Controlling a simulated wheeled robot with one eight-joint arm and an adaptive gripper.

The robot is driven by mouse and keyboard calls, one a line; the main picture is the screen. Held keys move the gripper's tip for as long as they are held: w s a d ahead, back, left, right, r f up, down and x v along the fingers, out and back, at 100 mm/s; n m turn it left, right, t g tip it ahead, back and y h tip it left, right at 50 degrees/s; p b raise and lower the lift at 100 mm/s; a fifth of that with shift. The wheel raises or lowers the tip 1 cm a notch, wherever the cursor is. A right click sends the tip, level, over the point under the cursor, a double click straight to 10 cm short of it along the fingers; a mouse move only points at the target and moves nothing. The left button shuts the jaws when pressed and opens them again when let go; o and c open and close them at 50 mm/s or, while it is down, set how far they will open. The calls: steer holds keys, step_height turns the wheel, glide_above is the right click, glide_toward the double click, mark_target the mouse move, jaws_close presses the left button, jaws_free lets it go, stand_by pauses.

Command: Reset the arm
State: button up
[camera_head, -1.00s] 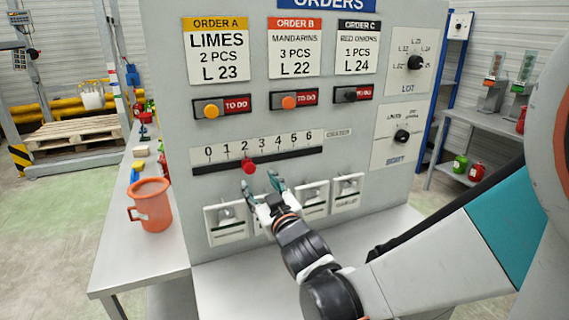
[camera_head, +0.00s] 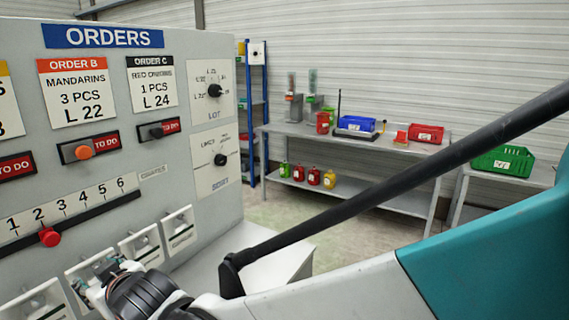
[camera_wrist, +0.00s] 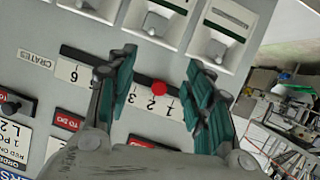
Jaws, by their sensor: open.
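The grey orders panel (camera_head: 205,60) fills the left of the head view. Its red slider knob (camera_head: 49,237) sits on the number scale near 2 and 3. In the wrist view the knob (camera_wrist: 159,88) shows in the gap between the fingers; contact cannot be told. In the head view my gripper is at the lower left, in front of the lower row of white-framed switches (camera_head: 143,247), and my wrist hides part of them.
A grey table at the right (camera_head: 375,145) holds a blue crate (camera_head: 356,124) and a red crate (camera_head: 426,134). A green crate (camera_head: 502,161) stands further right. Red, green and yellow containers stand on the lower shelf. Open floor lies between the panel and the table.

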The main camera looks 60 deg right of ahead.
steer(key=s+a+f+g, duration=0.1)
steer(key=s+f+g, duration=0.1)
steer(key=s, duration=0.6)
steer(key=s+a+f+g+y, duration=0.1)
steer(key=s+g, duration=0.3)
steer(key=s, duration=0.4)
steer(key=shift+s+f+m+g, duration=0.2)
steer(key=shift+f+m+g, duration=0.15)
steer(key=shift+f, duration=0.45)
stand_by(1.4)
